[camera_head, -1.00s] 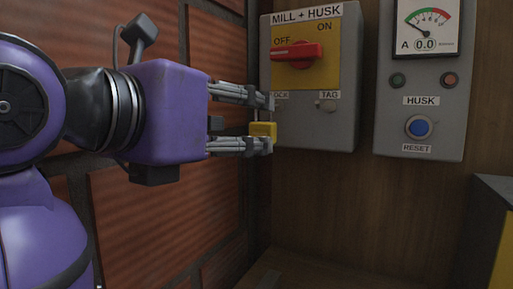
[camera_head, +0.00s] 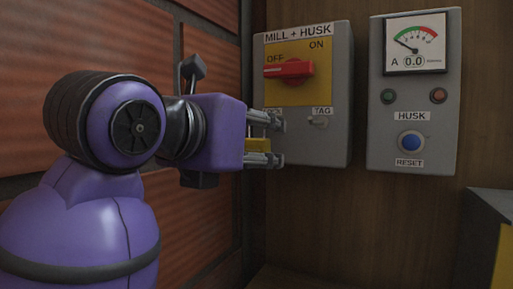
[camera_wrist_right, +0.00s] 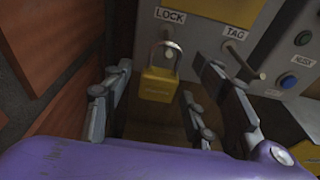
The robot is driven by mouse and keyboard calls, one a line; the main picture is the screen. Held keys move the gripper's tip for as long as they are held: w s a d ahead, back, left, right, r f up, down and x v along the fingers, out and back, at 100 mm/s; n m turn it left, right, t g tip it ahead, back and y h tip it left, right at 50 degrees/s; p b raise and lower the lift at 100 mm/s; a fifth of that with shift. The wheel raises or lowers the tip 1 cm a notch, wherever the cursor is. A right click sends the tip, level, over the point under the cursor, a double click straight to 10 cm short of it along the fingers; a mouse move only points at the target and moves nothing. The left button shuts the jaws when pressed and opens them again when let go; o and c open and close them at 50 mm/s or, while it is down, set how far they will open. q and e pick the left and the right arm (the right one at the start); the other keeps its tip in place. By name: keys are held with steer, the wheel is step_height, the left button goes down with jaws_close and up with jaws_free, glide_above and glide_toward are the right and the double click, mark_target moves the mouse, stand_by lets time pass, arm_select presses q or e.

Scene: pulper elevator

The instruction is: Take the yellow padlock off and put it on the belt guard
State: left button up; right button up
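The yellow padlock (camera_head: 257,145) hangs below the LOCK label on the grey MILL + HUSK box (camera_head: 330,100). In the right wrist view the padlock (camera_wrist_right: 158,84) hangs upright, its silver shackle up at the box face under that label. My right gripper (camera_head: 276,142) reaches in from the left at the box's lower left corner. Its fingers (camera_wrist_right: 163,88) are open on either side of the padlock, with a gap visible on both sides in the wrist view. The red switch handle (camera_head: 289,69) points to OFF.
A small TAG peg (camera_head: 318,121) sticks out right of the padlock. A HUSK panel (camera_head: 412,150) with meter and blue reset button is further right. A brick wall (camera_head: 208,60) stands close on the left. A grey and yellow housing (camera_head: 490,215) is at lower right.

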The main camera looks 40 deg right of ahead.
steer(key=c, duration=1.1)
